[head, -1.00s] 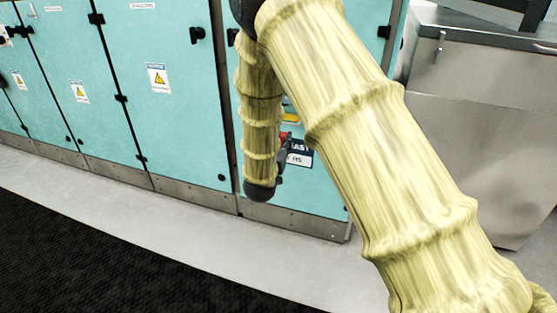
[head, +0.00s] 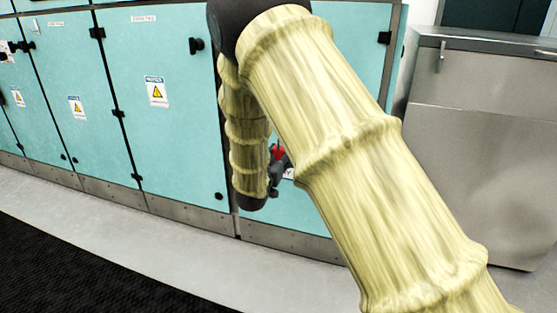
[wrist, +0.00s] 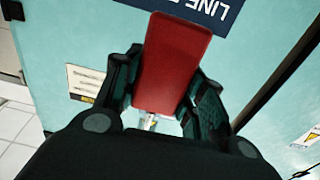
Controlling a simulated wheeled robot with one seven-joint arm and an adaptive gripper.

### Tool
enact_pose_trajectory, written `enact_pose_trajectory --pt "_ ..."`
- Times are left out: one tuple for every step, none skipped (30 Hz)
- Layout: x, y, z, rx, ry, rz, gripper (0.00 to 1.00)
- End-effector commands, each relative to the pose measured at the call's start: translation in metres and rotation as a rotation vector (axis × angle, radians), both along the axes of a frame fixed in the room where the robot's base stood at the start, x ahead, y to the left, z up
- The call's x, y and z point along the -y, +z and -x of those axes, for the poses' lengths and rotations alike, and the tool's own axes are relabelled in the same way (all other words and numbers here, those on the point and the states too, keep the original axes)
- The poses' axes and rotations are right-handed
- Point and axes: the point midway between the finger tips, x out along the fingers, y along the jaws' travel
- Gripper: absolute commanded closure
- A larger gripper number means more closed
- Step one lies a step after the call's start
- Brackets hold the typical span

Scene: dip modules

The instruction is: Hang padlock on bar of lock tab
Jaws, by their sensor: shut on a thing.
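A red padlock (wrist: 172,65) is between the fingers of my gripper (wrist: 160,100) in the wrist view, and the gripper is shut on it. Its red body fills the middle of that view. In the head view the red padlock (head: 278,152) shows small at the dark gripper (head: 279,170), in front of a teal cabinet door and partly behind my arm. The padlock's shackle cannot be made out clearly. The lock tab and its bar cannot be made out in either view.
Teal cabinets (head: 180,120) with black handles and warning labels (head: 155,91) line the back. A dark sign reading "LINE" (wrist: 205,8) lies beyond the padlock. A grey metal cabinet (head: 470,130) stands at right. Grey floor (head: 170,225) and a black mat (head: 60,265) are clear.

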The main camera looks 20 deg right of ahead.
Motion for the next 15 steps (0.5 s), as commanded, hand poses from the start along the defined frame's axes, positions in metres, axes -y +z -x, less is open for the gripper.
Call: enact_pose_trajectory --pt "0.002 -0.001 -0.003 0.0 0.0 0.0 0.87" --pt "0.003 -0.001 -0.004 0.0 0.0 0.0 0.87" --pt "0.004 -0.001 -0.006 0.0 0.0 0.0 0.87" --pt "0.005 -0.001 -0.008 -0.001 0.001 0.001 0.87" --pt "0.006 -0.001 -0.009 -0.001 0.001 0.001 0.87" --pt "0.007 -0.001 -0.011 0.0 0.001 0.001 0.87" --pt "0.008 -0.001 -0.013 0.0 0.001 0.001 0.87" --pt "0.009 -0.001 -0.014 0.001 0.001 0.001 0.87" --pt "0.011 -0.001 -0.016 0.001 0.001 0.001 0.87" --pt "0.012 -0.001 -0.018 0.001 0.001 0.001 0.87" --pt "0.013 -0.001 -0.019 0.001 0.0 0.001 0.87" --pt "0.014 -0.001 -0.021 0.0 0.0 0.0 0.87" --pt "0.015 -0.001 -0.022 0.0 0.0 0.0 0.87" --pt "0.017 -0.001 -0.024 0.0 0.0 0.0 0.87" --pt "0.018 -0.001 -0.026 0.001 0.0 -0.001 0.87"
